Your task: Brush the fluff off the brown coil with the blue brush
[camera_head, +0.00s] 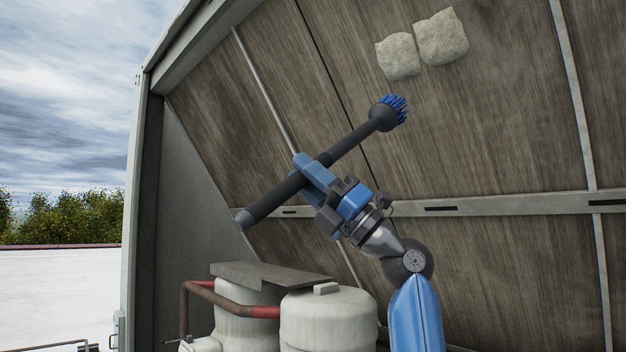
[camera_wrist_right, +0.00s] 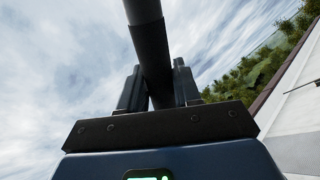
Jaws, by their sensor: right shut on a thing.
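The brown coil (camera_head: 470,120) is a large slanted wall with brushed-looking grain and pale strips. Two grey-white fluff pads, a left one (camera_head: 398,56) and a right one (camera_head: 442,37), cling to its upper part. My right gripper (camera_head: 312,178) is shut around the dark handle of the blue brush (camera_head: 350,142). The brush tilts up to the right; its blue bristles (camera_head: 397,108) show below the fluff, apart from it in the picture. In the right wrist view the handle (camera_wrist_right: 150,50) passes between both fingers. My left gripper is not in view.
White rounded tanks (camera_head: 328,322) stand low in front of the coil, with a grey plate (camera_head: 270,274) and a reddish-brown pipe (camera_head: 235,305). A grey frame post (camera_head: 138,200) edges the coil at left. The white roof (camera_head: 55,295) lies open beyond.

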